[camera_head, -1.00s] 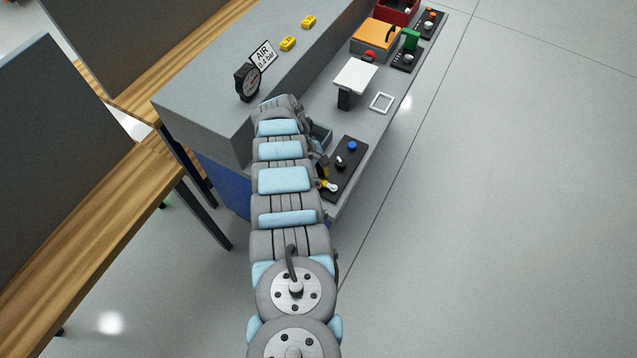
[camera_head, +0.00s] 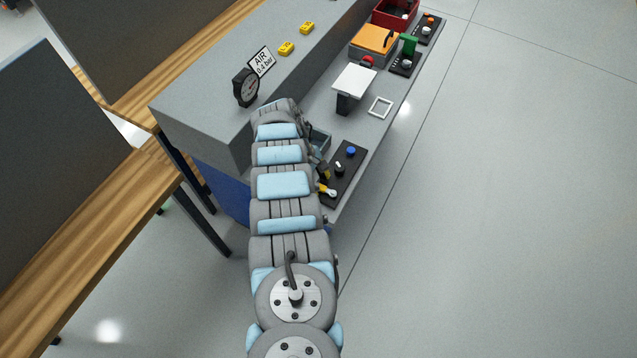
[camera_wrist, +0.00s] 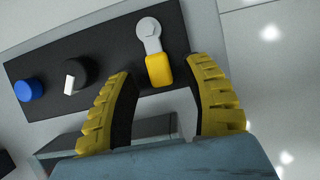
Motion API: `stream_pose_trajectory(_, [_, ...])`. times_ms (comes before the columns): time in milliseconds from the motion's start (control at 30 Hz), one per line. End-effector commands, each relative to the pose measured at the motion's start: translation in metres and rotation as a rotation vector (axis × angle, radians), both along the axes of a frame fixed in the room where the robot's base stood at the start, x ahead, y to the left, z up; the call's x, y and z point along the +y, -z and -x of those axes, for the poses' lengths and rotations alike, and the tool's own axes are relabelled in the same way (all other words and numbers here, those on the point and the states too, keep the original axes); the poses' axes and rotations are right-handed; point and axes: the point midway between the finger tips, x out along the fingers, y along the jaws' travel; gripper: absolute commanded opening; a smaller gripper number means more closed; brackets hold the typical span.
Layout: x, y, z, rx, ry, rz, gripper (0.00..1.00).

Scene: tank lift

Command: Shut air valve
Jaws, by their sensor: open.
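The air valve has a yellow lever (camera_wrist: 159,70) on a silver pivot (camera_wrist: 149,34). It sits at one end of a dark panel in the wrist view, and its yellow lever also shows beside my arm in the head view (camera_head: 323,187). My gripper (camera_wrist: 162,80) is open, with its two yellow ribbed fingers on either side of the lever's handle end. Whether a finger touches the lever I cannot tell.
The same panel carries a black knob with a white mark (camera_wrist: 74,75) and a blue button (camera_wrist: 28,91). A grey bin (camera_head: 320,141) lies beside my arm. A white plate on a post (camera_head: 354,82) and a white square frame (camera_head: 380,107) stand farther along the bench.

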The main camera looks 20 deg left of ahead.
Motion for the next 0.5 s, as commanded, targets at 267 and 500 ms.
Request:
stream_pose_trajectory(267, [0.006, -0.016, -0.001, 0.001, -0.001, -0.001, 0.50])
stream_pose_trajectory(500, [0.019, -0.049, -0.003, -0.002, 0.000, 0.000, 0.50])
